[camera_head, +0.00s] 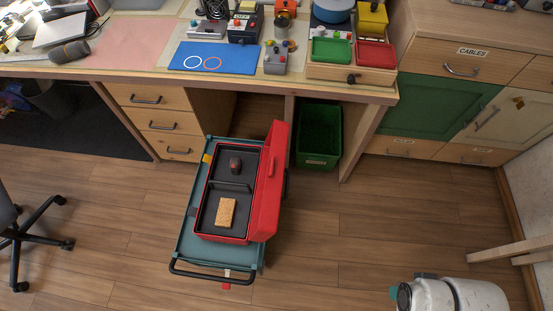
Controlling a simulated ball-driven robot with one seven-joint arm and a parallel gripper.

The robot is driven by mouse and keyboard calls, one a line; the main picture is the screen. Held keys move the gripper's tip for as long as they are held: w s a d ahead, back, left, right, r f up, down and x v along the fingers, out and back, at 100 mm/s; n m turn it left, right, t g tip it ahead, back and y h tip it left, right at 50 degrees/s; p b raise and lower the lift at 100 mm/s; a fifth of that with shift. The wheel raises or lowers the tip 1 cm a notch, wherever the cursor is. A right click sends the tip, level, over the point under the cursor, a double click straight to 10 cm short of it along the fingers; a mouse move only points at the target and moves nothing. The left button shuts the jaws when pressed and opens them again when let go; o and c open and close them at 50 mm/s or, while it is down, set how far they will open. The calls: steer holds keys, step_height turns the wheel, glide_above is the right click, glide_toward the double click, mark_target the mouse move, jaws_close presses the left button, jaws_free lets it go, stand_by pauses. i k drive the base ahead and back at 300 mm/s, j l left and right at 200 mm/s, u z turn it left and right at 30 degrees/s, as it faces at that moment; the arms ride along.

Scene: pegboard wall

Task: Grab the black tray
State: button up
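The black tray (244,207) sits inside an open red toolbox (265,207), with a black bar across its middle. A tan block (225,212) lies in its lower part and a small dark reddish-brown object (235,165) in its upper part. The toolbox rests on a teal cart (193,235), its red lid standing open along the right side. My gripper is not in view. Only a white part of my arm shows at the bottom right, well apart from the cart.
A long workbench (270,82) crowded with tools and boxes runs behind the cart. A green bin (319,135) stands under it. A black-legged chair (35,230) is at the left, and a wooden cabinet (440,105) at the right. The floor right of the cart is clear.

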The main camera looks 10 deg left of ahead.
mark_target(221, 183)
steer(key=u, duration=0.9)
steer(key=i+j+u, duration=0.1)
steer(key=i, duration=0.4)
steer(key=i+j+u, duration=0.15)
steer(key=i, duration=0.4)
steer(key=j, duration=0.1)
